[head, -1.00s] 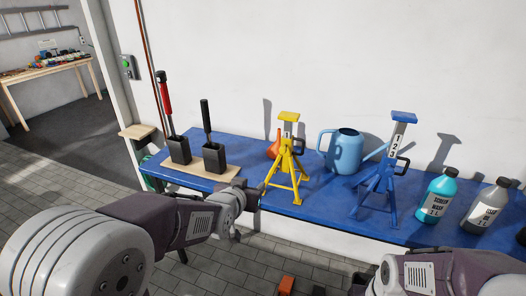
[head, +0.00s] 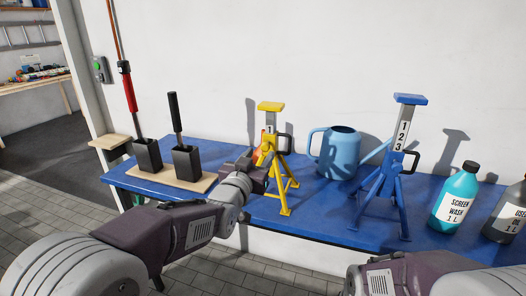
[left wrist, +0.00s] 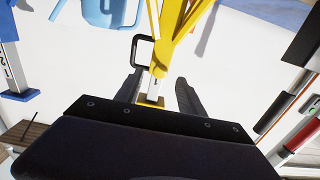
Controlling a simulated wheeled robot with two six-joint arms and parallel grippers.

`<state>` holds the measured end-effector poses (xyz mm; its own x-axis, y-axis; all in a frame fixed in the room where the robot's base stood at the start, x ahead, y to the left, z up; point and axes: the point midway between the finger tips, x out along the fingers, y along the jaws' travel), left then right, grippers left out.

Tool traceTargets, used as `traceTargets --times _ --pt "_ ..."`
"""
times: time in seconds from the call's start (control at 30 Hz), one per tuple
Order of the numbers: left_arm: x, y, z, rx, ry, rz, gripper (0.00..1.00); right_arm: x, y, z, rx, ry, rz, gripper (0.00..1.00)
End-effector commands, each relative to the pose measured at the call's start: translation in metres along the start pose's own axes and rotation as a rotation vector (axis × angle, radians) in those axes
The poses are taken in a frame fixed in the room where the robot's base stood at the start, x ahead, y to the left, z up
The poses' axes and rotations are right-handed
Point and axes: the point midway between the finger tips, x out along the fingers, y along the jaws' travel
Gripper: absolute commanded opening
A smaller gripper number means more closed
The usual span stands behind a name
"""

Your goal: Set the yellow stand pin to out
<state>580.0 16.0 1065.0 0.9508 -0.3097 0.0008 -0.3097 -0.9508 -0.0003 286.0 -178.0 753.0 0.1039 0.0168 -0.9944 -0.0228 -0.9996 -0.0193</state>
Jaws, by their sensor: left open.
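The yellow stand (head: 269,143) stands upright on the blue bench top, left of the watering can. Its dark loop-shaped pin handle (head: 285,143) sits on the right side of the column. In the left wrist view the yellow stand (left wrist: 182,22) appears upside down, and the pin handle (left wrist: 135,52) is left of its column. My left gripper (head: 259,168) is in front of the stand and hides part of its lower left. In the left wrist view its open fingers (left wrist: 158,92) appear on either side of the column, apparently empty. My right gripper is out of view.
A blue stand (head: 396,160) stands to the right, with a blue watering can (head: 341,153) between the stands. Bottles (head: 456,197) are at the far right. Two black holders with levers stand on a board (head: 171,179) at the left. The wall is close behind.

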Motion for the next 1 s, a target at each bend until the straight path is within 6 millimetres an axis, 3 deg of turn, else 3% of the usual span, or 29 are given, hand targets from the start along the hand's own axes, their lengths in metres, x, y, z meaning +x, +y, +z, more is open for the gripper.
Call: traceTargets --times 0.2,0.53,0.57,0.7,1.0 --pt "0.036 0.000 0.000 0.000 0.000 -0.001 0.46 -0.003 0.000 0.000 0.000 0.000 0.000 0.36" --pt "0.043 0.000 0.000 0.000 0.000 -0.001 0.46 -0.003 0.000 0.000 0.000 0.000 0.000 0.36" --pt "0.043 0.000 0.000 0.000 0.000 -0.001 0.41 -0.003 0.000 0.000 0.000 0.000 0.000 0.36" --pt "0.043 0.000 0.000 0.000 0.000 -0.001 0.02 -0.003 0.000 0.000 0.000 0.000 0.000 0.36" --pt "0.043 0.000 0.000 0.000 0.000 -0.001 0.00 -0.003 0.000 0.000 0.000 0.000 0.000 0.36"
